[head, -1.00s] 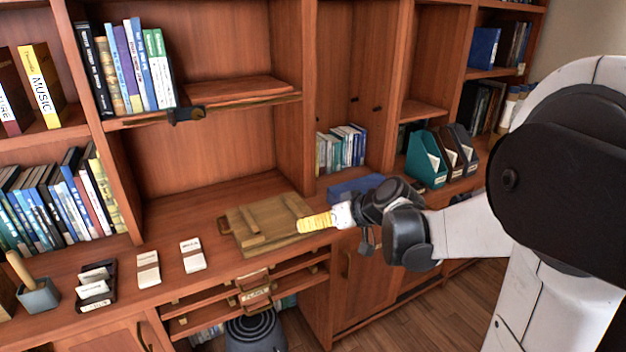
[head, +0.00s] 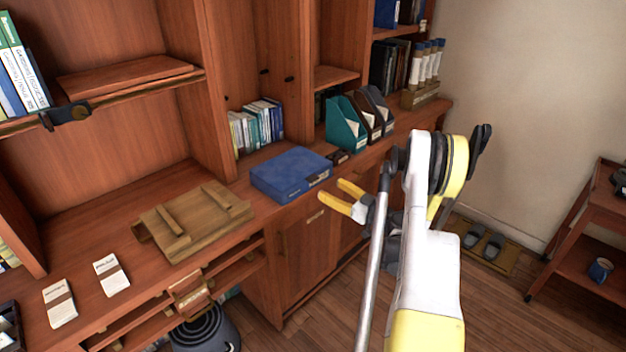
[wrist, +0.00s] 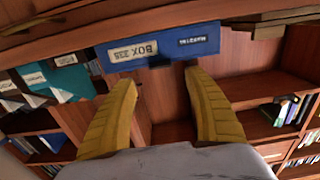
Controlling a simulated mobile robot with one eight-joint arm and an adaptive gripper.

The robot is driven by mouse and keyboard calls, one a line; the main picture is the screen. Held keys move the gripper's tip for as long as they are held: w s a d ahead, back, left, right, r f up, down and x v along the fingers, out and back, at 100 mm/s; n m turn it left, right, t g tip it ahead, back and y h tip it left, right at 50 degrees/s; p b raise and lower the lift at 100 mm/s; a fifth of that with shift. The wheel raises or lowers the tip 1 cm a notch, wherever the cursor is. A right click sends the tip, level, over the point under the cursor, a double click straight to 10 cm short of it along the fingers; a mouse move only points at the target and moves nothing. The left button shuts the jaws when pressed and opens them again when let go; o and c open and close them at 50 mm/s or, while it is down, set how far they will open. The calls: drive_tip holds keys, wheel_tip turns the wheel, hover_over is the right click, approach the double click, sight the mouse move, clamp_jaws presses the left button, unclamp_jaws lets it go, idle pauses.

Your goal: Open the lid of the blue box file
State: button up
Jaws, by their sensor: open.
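The blue box file (head: 291,173) lies flat on the wooden counter in the head view, with its lid shut. My gripper (head: 343,194) has yellow fingers and is open and empty. It is in front and to the right of the box, just off the counter's front edge. In the wrist view my gripper (wrist: 158,82) has its two fingers spread below the box front, with a gap around the dark catch (wrist: 161,62). I see no contact.
A wooden board (head: 195,219) with raised bars lies left of the box. Teal and dark magazine files (head: 346,124) stand to its right, and a row of books (head: 257,127) stands behind. Cupboard doors (head: 304,250) are below. The floor at right is open, with a cart (head: 590,225) beyond.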

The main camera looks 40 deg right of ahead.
sight(315, 179)
drive_tip(key=w, duration=0.3)
drive_tip(key=w+b, duration=0.1)
drive_tip(key=w, duration=0.2)
drive_tip(key=w+b, duration=0.1)
drive_tip(key=w, duration=0.2)
drive_tip(key=shift+a, duration=0.4)
clamp_jaws()
drive_tip(key=shift+r, duration=0.15)
